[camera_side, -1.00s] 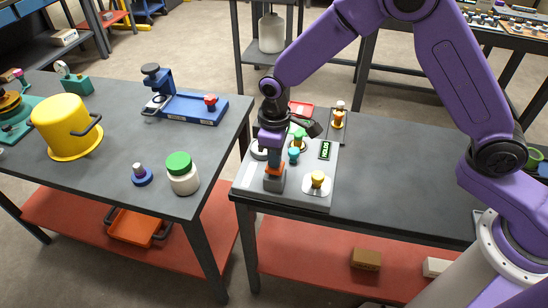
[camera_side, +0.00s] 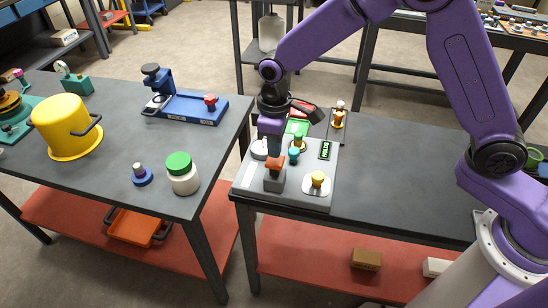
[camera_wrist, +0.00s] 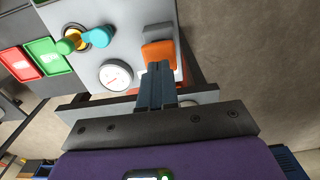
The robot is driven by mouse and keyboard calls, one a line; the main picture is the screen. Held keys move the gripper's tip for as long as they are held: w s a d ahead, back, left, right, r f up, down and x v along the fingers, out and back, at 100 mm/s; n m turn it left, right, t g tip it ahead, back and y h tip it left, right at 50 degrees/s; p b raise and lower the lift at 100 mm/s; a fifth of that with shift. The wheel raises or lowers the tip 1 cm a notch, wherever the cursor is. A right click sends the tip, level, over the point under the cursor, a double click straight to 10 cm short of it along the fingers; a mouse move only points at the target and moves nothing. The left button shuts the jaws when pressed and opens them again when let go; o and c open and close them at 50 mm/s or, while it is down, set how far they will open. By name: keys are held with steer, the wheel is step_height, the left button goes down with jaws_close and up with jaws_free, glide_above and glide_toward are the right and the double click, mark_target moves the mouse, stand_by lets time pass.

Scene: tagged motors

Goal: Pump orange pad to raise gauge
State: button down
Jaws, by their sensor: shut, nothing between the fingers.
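The orange pad (camera_side: 275,163) sits on top of a dark grey block on a light grey panel; it also shows in the wrist view (camera_wrist: 158,52). The round white gauge (camera_wrist: 115,75) lies face up beside the pad; its red needle is too small to read surely. In the side view the gauge (camera_side: 259,149) is partly hidden by my gripper. My gripper (camera_side: 275,152) is shut and empty, pointing down just above and behind the pad. In the wrist view its fingertips (camera_wrist: 159,67) overlap the pad's near edge; I cannot tell whether they touch.
The panel (camera_side: 306,201) also bears a yellow knob (camera_side: 318,178), a teal knob (camera_side: 293,155), green and red plates, and a small display (camera_side: 325,150). A white jar with green lid (camera_side: 181,172) stands on the left table.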

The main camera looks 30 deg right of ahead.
steer(key=shift+r, duration=0.1)
step_height(320, 180, up, 6)
steer(key=shift+f, duration=0.1)
stand_by(0.6)
stand_by(0.3)
steer(key=s+d+r+n, duration=0.1)
steer(key=s+d+r, duration=0.1)
steer(key=s+d, duration=0.8)
steer(key=s+d+r+n, duration=0.2)
steer(key=s+d, duration=0.8)
steer(key=s, duration=0.9)
steer(key=shift+n, duration=0.3)
steer(key=shift+d, duration=0.1)
